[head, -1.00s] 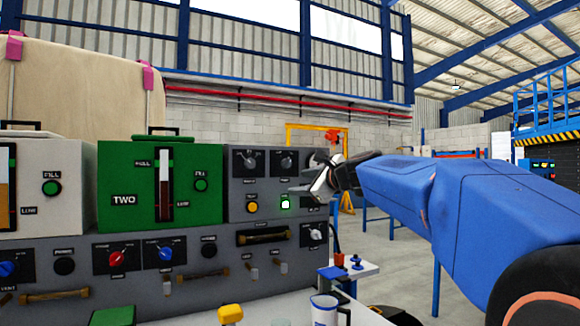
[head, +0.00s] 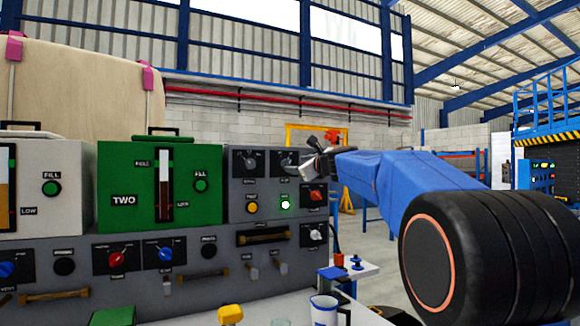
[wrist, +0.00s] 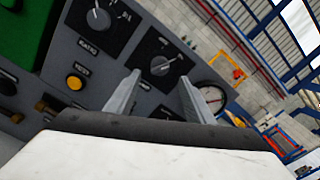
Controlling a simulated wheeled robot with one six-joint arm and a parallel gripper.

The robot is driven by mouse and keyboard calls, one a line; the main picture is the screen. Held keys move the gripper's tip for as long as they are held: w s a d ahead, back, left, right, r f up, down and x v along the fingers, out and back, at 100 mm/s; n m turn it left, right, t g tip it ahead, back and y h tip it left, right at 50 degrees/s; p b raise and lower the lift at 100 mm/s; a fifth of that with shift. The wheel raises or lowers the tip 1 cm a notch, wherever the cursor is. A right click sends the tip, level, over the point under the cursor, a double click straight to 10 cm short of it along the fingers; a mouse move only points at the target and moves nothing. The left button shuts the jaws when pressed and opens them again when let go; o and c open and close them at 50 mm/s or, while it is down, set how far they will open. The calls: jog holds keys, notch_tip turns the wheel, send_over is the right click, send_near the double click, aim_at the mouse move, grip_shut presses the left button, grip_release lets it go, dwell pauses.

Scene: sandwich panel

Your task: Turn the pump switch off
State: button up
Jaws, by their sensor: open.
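The dial switch (wrist: 160,66) on the grey panel has a small label that looks like PUMP but is hard to read. Its grey pointer knob is turned toward the right in the wrist view. In the head view the switch (head: 285,160) is partly behind my gripper. My gripper (head: 298,166) is open and empty in front of the panel's upper right. In the wrist view the two fingertips (wrist: 159,80) stand on either side of the switch. I see no contact with the knob.
Left of the switch is the RATIO dial (wrist: 97,18). Below are a yellow button (head: 252,207), a lit green button (head: 285,205) and a red knob (head: 315,195). A round gauge (wrist: 212,97) is close to the right finger.

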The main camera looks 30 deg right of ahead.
aim_at(287, 164)
jog(key=w, duration=0.6)
jog(key=shift+w, duration=0.3)
jog(key=c, duration=1.1)
